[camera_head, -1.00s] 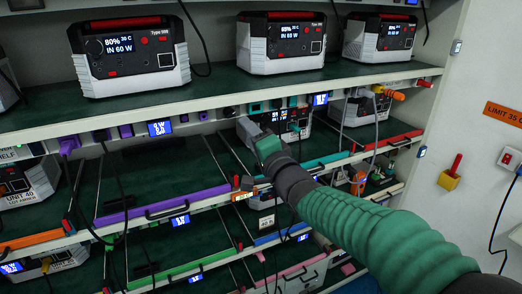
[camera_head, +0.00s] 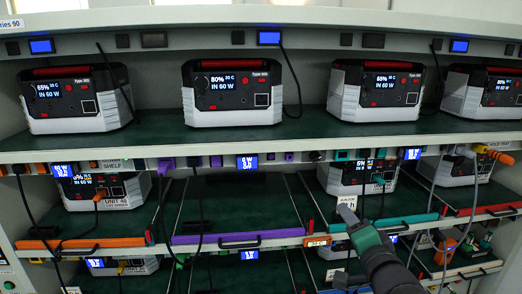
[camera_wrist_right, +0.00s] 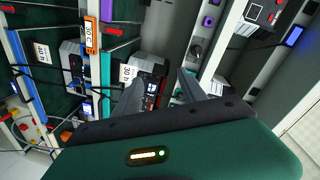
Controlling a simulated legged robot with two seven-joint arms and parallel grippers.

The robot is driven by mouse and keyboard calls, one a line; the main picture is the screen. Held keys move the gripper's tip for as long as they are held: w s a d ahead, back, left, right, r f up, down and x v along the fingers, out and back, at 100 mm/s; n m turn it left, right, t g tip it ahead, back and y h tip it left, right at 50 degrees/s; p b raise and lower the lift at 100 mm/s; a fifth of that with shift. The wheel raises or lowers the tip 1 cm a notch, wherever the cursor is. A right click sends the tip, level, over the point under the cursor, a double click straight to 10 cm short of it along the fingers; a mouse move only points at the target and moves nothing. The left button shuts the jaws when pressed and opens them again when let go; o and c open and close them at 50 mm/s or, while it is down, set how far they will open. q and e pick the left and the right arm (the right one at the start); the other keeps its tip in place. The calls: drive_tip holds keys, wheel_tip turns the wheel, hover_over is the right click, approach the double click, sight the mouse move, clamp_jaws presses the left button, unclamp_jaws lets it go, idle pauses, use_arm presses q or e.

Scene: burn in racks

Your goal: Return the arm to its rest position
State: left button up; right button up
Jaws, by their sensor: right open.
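My right gripper (camera_head: 346,213) is in the lower right of the head view, in front of the middle shelf with the teal front bar. Its green wrist and dark arm come up from the bottom edge. In the right wrist view its two grey fingers (camera_wrist_right: 160,95) stand apart with nothing between them. A white and black power unit (camera_head: 340,180) on the middle shelf stands behind the gripper. It also shows beyond the fingers in the wrist view (camera_wrist_right: 150,68). My left gripper is not in the head view.
Several power units, one of them reading 80% (camera_head: 232,92), stand on the top shelf (camera_head: 160,142). Purple (camera_head: 237,238) and orange (camera_head: 80,243) bars front the middle shelf. Black cables hang before the shelves. The bay behind the purple bar (camera_head: 235,205) looks empty.

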drive_tip(key=s+f+n+g+b, duration=0.1)
drive_tip(key=s+f+n+g, duration=0.15)
drive_tip(key=f, duration=0.55)
drive_tip(key=s+f+n+g, duration=0.1)
drive_tip(key=s+f+g, duration=0.15)
drive_tip(key=f, duration=0.55)
drive_tip(key=s+a+f+n+g+b, duration=0.1)
drive_tip(key=s+f+n+g, duration=0.3)
drive_tip(key=s+f, duration=0.5)
drive_tip(key=s+a+f+n+g, duration=0.4)
drive_tip(key=s+f+n+g, duration=0.1)
drive_tip(key=s+f, duration=0.3)
drive_tip(key=shift+s+f+b, duration=0.35)
drive_tip(key=shift+f+b, duration=0.05)
drive_tip(key=shift+f, duration=0.35)
drive_tip(key=shift+a, duration=0.1)
